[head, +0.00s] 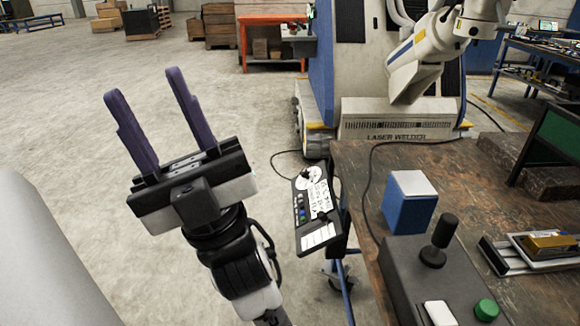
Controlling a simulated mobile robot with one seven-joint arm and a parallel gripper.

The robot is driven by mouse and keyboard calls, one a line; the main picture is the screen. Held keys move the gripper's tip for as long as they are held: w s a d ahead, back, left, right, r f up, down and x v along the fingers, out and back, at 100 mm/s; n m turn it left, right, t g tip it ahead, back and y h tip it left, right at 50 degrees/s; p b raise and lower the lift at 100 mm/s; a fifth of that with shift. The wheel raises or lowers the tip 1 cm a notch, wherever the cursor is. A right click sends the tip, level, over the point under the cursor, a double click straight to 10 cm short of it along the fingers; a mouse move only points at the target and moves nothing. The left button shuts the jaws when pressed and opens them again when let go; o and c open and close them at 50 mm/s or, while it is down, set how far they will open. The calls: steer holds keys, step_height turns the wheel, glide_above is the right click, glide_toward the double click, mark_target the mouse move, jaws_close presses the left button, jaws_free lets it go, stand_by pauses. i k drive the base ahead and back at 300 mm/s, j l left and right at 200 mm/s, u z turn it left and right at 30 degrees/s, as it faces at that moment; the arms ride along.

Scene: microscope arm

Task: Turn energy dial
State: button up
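My gripper (144,84) is raised in the left half of the view. Its two purple fingers stand well apart with nothing between them, so it is open and empty. A dark control panel (301,222) with colored buttons, a white label area and small knobs hangs at the left side of the workbench, to the right of my gripper and apart from it. A round white dial face (309,178) shows near its top, and a small dark knob (322,217) lower down. The labels are too small to read, so I cannot tell which one is the energy dial.
The workbench (447,190) fills the lower right, with a blue box (409,206), a joystick console (425,275) with a green button, and a metal fixture (530,252). A cable runs to the panel. Behind stands the laser welder (400,119). The floor around my gripper is clear.

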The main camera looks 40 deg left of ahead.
mark_target(304, 173)
steer(key=i+j, duration=0.1)
steer(key=j, duration=0.45)
steer(key=i+j, duration=0.1)
steer(key=j, duration=0.95)
steer(key=i+j+u, duration=0.1)
steer(key=j, duration=0.4)
steer(key=i+j, duration=0.1)
steer(key=j, duration=0.7)
steer(key=i+j, duration=0.1)
steer(key=j, duration=0.65)
